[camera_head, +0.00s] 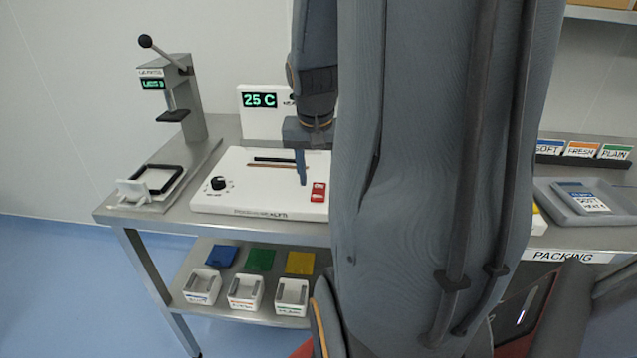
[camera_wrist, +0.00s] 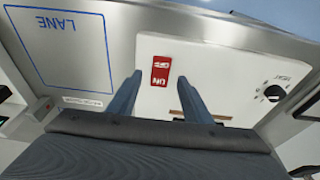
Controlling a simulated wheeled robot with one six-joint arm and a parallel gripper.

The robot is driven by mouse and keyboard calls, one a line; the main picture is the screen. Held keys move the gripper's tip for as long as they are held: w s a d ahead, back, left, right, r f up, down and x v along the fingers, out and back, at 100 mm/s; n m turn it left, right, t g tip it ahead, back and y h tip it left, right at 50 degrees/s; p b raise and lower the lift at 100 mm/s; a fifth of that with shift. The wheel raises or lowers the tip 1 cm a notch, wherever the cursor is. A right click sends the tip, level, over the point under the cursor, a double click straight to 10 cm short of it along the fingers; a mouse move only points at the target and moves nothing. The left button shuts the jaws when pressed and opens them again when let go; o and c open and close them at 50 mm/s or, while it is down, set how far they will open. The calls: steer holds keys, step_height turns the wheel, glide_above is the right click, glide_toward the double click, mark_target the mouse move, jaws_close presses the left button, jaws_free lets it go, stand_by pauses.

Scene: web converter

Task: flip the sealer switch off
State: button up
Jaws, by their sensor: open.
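The sealer is a white box (camera_head: 240,198) on the steel table, with a black knob, a dark slot and a red rocker switch (camera_head: 318,192) at its front right. In the wrist view the switch (camera_wrist: 161,70) is marked ON and OFF, upside down; I cannot tell which side is pressed. My gripper (camera_head: 303,182) points down over the sealer, just left of the switch in the head view. In the wrist view my gripper (camera_wrist: 159,78) is open and empty, its fingers on either side of the switch in the picture. Any contact with it is unclear.
A display reading 25 C (camera_head: 260,100) stands behind the sealer. A lever press (camera_head: 178,95) is at the left. A grey tray (camera_head: 560,208) is on the right. A blue LANE outline (camera_wrist: 62,45) marks clear table beside the sealer. My arm hides the middle.

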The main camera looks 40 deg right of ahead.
mark_target(317, 200)
steer(key=shift+v, duration=2.35)
steer(key=a+f+n+y, duration=0.1)
steer(key=a+f+n, duration=0.4)
steer(key=a, duration=0.6)
steer(key=s+a+f+n+g+y, duration=0.1)
steer(key=a+f+n, duration=0.3)
steer(key=a, duration=0.8)
steer(key=shift+f+n, duration=0.4)
steer(key=shift+f, duration=0.25)
steer(key=shift+s, duration=0.1)
